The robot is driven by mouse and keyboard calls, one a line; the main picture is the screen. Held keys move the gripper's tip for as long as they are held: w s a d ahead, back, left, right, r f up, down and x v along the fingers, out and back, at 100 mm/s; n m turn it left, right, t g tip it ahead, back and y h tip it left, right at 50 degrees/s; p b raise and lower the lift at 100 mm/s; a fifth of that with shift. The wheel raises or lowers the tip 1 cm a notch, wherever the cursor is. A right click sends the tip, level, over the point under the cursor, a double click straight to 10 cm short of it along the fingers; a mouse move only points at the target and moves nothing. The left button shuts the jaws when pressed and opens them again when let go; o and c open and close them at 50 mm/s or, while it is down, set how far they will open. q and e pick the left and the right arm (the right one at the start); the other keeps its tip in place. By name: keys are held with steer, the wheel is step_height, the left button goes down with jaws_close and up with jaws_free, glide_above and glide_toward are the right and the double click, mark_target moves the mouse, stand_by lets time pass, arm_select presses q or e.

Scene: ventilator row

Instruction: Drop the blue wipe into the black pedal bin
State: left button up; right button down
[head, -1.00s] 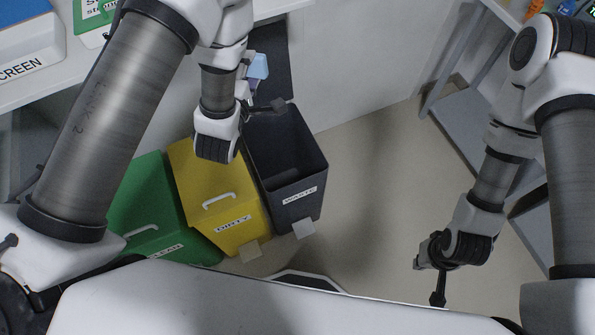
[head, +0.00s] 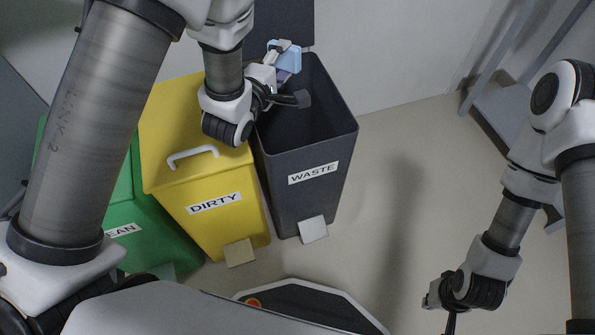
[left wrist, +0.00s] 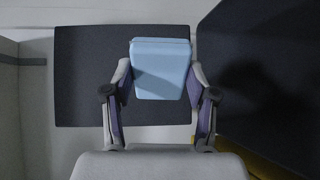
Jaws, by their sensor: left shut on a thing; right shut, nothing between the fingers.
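The blue wipe (head: 287,58) is held between the fingers of my left gripper (head: 281,74), at the open top of the black bin marked WASTE (head: 318,194). In the left wrist view the wipe (left wrist: 160,69) is a light blue folded block between the two fingers of the left gripper (left wrist: 161,96), and the gripper is shut on it. The bin's dark raised lid (left wrist: 82,75) shows behind the wipe there. In the head view the wipe appears over the bin's back left part; its exact height above the rim is hard to tell. My right gripper (head: 450,318) hangs low at the bottom right, partly cut off, empty.
A yellow bin marked DIRTY (head: 215,226) stands closed against the left side of the black bin. A green bin (head: 157,228) stands further left, partly hidden by my arm. The floor right of the black bin is clear. A grey shelf frame (head: 502,95) stands at the right.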

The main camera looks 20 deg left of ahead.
arm_select(q)
step_height(320, 180, down, 5)
steer(key=b, duration=0.4)
steer(key=shift+f+b, duration=0.15)
steer(key=shift+b, duration=0.15)
steer(key=o, duration=1.1)
step_height(320, 180, up, 10)
